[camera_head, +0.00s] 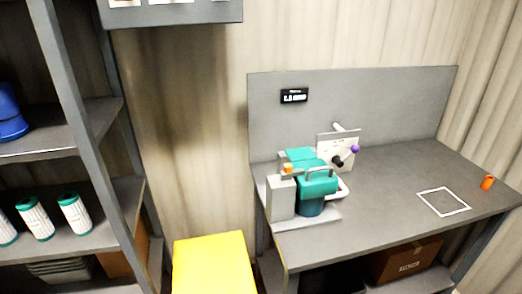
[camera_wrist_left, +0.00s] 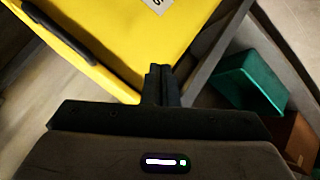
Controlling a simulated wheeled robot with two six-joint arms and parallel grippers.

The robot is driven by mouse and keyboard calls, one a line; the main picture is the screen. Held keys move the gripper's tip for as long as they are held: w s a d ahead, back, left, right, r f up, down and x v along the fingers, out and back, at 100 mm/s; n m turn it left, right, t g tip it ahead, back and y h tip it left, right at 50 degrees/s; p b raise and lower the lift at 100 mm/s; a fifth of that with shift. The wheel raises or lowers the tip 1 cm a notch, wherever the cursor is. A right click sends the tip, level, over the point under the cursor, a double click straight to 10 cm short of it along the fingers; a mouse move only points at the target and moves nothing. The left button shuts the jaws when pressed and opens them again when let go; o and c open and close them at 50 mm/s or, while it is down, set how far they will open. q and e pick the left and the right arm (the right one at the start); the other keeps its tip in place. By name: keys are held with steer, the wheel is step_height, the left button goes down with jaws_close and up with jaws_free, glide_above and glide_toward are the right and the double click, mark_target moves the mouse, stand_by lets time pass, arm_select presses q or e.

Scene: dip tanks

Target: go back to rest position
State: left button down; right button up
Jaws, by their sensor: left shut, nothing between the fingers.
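My left gripper (camera_wrist_left: 161,72) shows in the left wrist view with its two dark fingers together and nothing between them. It is in front of a yellow surface (camera_wrist_left: 115,30) that carries a black handle (camera_wrist_left: 58,32). I cannot tell how far the fingertips are from that surface. Neither gripper shows in the head view, and my right gripper is in no view.
A grey bench (camera_head: 385,215) bears a teal-topped device (camera_head: 316,184) and an orange piece (camera_head: 487,183). A yellow-topped thing (camera_head: 214,265) stands between it and a shelf rack (camera_head: 75,95) with white cylinders. A green bin (camera_wrist_left: 250,82) lies right of my left gripper.

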arm_select(q)
steer(key=s+a+f+m+g, duration=0.1)
steer(key=s+f, duration=0.5)
steer(key=s, duration=0.8)
steer(key=s+a+f+m+g+b, duration=0.1)
steer(key=s+f+m+g, duration=0.3)
steer(key=s, duration=1)
steer(key=s+a+f+m+g+y+b, duration=0.1)
steer(key=s+f+m+g, duration=0.2)
steer(key=s+f, duration=0.6)
steer(key=s+m, duration=0.1)
steer(key=s, duration=0.4)
steer(key=shift+a, duration=0.25)
